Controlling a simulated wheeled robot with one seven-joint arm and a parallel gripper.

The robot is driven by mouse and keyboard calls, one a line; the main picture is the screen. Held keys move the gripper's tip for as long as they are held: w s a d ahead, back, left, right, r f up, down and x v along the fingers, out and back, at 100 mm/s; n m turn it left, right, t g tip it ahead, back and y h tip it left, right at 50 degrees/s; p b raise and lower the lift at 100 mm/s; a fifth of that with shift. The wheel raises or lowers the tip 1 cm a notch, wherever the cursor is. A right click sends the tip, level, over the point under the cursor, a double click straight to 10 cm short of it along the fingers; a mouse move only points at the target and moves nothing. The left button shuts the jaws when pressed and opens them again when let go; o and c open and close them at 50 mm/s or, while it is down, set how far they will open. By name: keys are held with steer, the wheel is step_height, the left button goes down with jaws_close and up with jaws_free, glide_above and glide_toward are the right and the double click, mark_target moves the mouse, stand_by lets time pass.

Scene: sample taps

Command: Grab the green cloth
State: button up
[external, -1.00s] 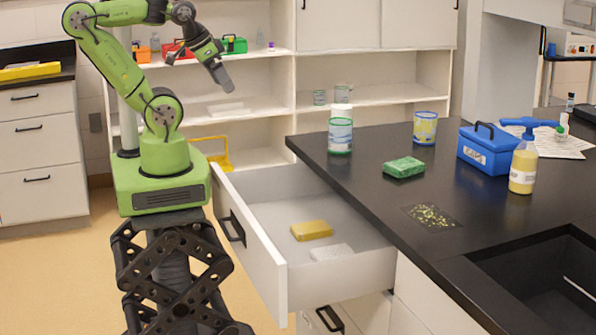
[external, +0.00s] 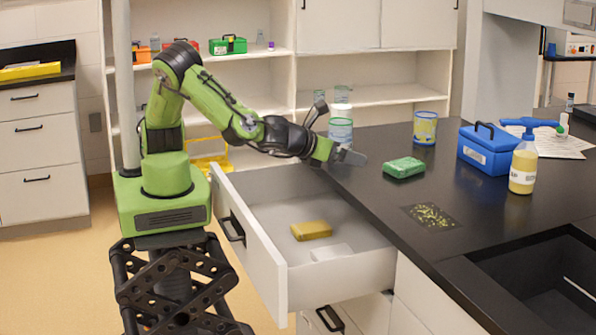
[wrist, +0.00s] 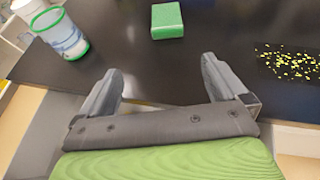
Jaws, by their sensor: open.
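The green cloth (external: 404,167) is a small folded block lying on the black countertop. In the wrist view the green cloth (wrist: 167,20) is at the top centre, ahead of the fingers and apart from them. My gripper (external: 350,157) is at the counter's left edge, to the left of the cloth. In the wrist view my gripper (wrist: 162,82) is open, with nothing between its two grey fingers.
A clear green-rimmed cup (external: 341,131) stands behind my gripper, left of the cloth in the wrist view. Yellow bits (external: 431,216) lie in front. An open drawer (external: 270,275) holds a yellow block (external: 311,230).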

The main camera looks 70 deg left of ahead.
mark_target(392, 167)
steer(key=shift+m, duration=0.4)
steer(key=b+x, duration=0.1)
steer(key=x, duration=0.4)
steer(key=d+b+x, duration=0.1)
steer(key=b+x, duration=0.1)
steer(key=x, duration=0.3)
steer(key=b+x, duration=0.2)
steer(key=x, duration=0.3)
steer(key=shift+w+d, duration=0.15)
steer(key=shift+w, duration=0.2)
steer(key=shift+c, duration=0.3)
steer(key=c, duration=1.1)
steer(key=shift+o, duration=0.2)
steer(key=shift+r, duration=0.2)
